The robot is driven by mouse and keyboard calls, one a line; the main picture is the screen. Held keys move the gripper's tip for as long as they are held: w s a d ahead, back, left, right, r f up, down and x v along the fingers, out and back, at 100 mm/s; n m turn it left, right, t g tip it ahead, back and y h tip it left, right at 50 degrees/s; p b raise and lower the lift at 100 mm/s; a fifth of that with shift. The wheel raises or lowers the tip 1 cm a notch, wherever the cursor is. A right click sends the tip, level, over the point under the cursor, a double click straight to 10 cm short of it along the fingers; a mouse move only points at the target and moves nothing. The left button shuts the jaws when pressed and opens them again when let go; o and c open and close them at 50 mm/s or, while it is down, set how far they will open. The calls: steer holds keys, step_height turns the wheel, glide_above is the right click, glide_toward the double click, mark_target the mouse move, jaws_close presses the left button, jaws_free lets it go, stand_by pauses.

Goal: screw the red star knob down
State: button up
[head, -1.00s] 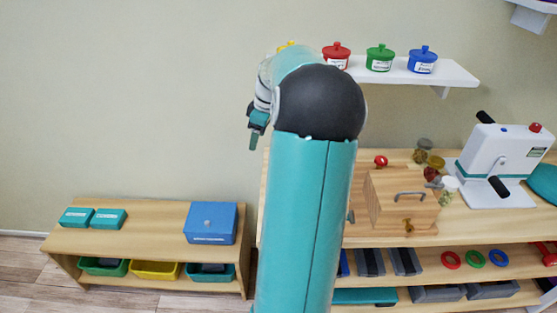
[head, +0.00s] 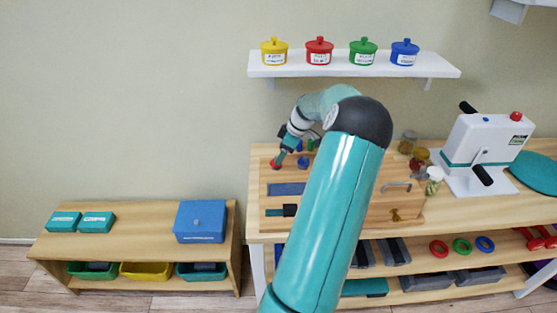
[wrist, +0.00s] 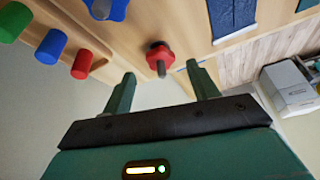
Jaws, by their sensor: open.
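The red star knob (wrist: 159,54) shows in the wrist view, with a short grey stem showing at it. It lies just beyond the gap between the fingertips of my gripper (wrist: 162,76). The fingers are apart with nothing between them, and I see no contact with the knob. In the head view my gripper (head: 279,159) points down at the left end of the wooden board (head: 262,196), close by the red knob (head: 274,164). The fingers partly cover the knob there, so its height on the stem is unclear.
A blue star knob (wrist: 106,8) is beside the red one. Green, blue and red pegs (wrist: 80,64) stand near it. A shelf with coloured pots (head: 345,72) hangs above.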

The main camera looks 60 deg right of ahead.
steer(key=x, duration=0.4)
steer(key=shift+f, duration=0.1)
steer(key=c, duration=1)
steer(key=shift+m, duration=0.3)
